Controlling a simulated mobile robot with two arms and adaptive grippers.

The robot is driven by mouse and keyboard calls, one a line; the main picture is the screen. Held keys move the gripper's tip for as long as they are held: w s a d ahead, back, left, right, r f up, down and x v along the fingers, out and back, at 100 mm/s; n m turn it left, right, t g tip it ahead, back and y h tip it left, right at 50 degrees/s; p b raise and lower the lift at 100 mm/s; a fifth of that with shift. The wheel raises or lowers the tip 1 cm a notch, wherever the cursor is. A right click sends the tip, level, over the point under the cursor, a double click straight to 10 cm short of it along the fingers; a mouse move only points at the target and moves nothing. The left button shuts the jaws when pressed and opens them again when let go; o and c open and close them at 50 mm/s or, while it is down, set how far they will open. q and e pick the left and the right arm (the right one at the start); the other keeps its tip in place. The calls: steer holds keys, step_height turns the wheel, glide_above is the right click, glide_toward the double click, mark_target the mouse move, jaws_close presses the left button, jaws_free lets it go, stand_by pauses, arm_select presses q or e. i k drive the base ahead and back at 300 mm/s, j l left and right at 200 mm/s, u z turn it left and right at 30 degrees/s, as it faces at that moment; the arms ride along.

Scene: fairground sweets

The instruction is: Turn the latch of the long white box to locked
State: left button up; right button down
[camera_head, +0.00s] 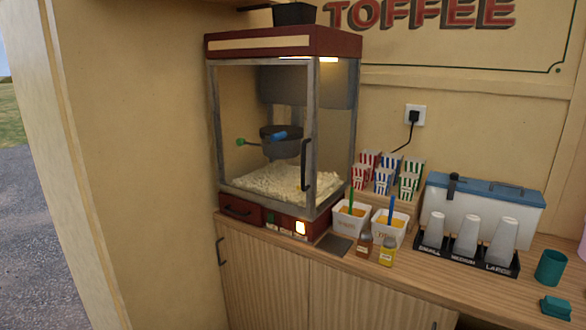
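The long white box (485,206) with a blue lid (500,197) stands on the counter at the right, against the back wall. The lid looks closed. A dark latch (453,187) sits at the front of the box, left of its middle, and stands about upright, reaching above the lid's front edge. I cannot tell from this distance whether it is locked. The lower front of the box is partly hidden by stacked cups. Neither of my grippers is in view.
A black holder (460,259) with white cups stands right before the box. A teal cup (550,267) stands at the right, popcorn boxes (384,175) at the left. Two white tubs (349,221) and small jars (388,251) stand near the popcorn machine (277,43).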

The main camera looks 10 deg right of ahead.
mark_target(453, 176)
steer(key=z, duration=1.2)
